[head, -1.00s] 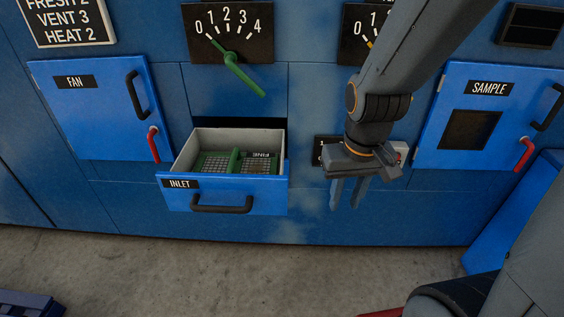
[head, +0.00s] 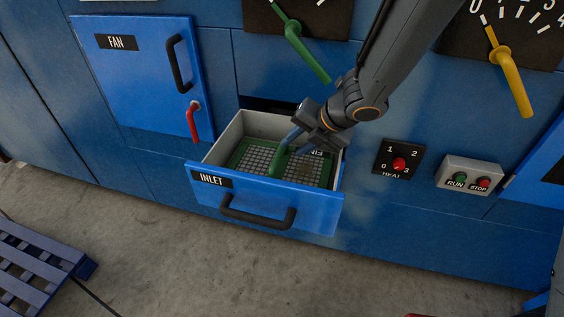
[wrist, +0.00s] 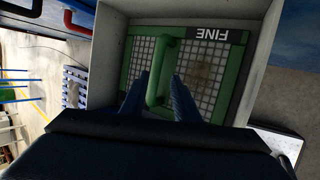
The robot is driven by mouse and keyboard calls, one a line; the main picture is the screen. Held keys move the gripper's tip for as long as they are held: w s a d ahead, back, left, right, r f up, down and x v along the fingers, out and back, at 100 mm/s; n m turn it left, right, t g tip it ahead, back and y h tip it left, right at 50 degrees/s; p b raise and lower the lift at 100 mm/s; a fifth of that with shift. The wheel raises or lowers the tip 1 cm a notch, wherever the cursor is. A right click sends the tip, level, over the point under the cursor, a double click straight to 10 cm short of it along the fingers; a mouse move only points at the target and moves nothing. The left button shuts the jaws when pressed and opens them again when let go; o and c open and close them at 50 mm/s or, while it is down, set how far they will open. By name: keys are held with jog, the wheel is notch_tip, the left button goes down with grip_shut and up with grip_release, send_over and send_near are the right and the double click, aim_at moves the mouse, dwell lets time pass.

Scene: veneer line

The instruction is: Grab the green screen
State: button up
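The green screen (head: 250,152) lies in the open INLET drawer (head: 262,196). It has a green frame, wire mesh, a FINE label and a raised green bar handle (head: 279,164). The screen also shows in the wrist view (wrist: 136,62), with its handle (wrist: 161,60) running up the middle. My gripper (head: 289,140) reaches down into the drawer over the screen. In the wrist view my gripper (wrist: 161,80) is open, with one finger on each side of the handle. A gap shows between handle and right finger; contact on the left cannot be told.
The drawer's grey walls stand close around my gripper. The FAN door (head: 140,75) is at the left. A green lever (head: 305,45) hangs above the drawer. The HEAT knob (head: 399,163) and RUN/STOP box (head: 470,174) are to the right. A blue pallet (head: 35,265) lies on the floor.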

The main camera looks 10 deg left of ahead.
aim_at(281, 154)
jog(key=shift+w+a+f+n, duration=0.15)
jog(key=shift+a+f+n, duration=0.45)
jog(key=shift+a+f, duration=0.45)
jog(key=shift+x, duration=2.85)
grip_shut()
